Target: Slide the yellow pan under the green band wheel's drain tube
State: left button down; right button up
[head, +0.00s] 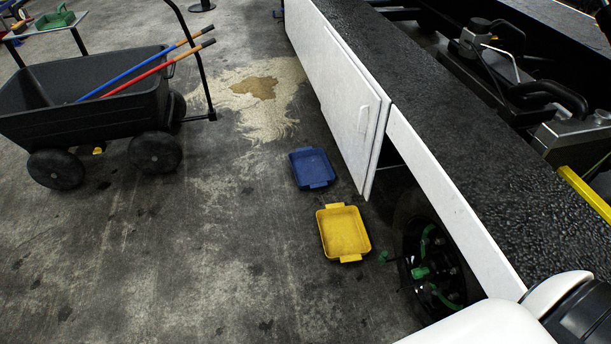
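The yellow pan (343,232) lies flat on the concrete floor, with a tab handle at its far and near ends. It looks empty. Right of it, a dark wheel (432,268) with green parts sits in the opening under the white vehicle side. A small green piece (383,256) shows between pan and wheel, just right of the pan's near corner. It may be the drain tube's end, but I cannot tell. The pan appears beside it, not under it. Neither of my grippers is in view.
A blue pan (312,168) lies just beyond the yellow one. A white door panel (350,108) stands ajar beside both pans. A black cart (80,100) with long-handled tools stands at left. A pale spill (255,95) lies behind. The floor left of the pans is clear.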

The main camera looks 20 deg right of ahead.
aim_at(345, 237)
jog(key=i+u, duration=0.2)
jog(key=i, duration=1)
jog(key=i+z, duration=0.25)
jog(key=z, duration=0.15)
jog(key=i+z, duration=0.25)
jog(key=z, duration=0.15)
jog(key=i+j+z, duration=0.2)
jog(key=z, duration=0.2)
jog(key=i, duration=0.05)
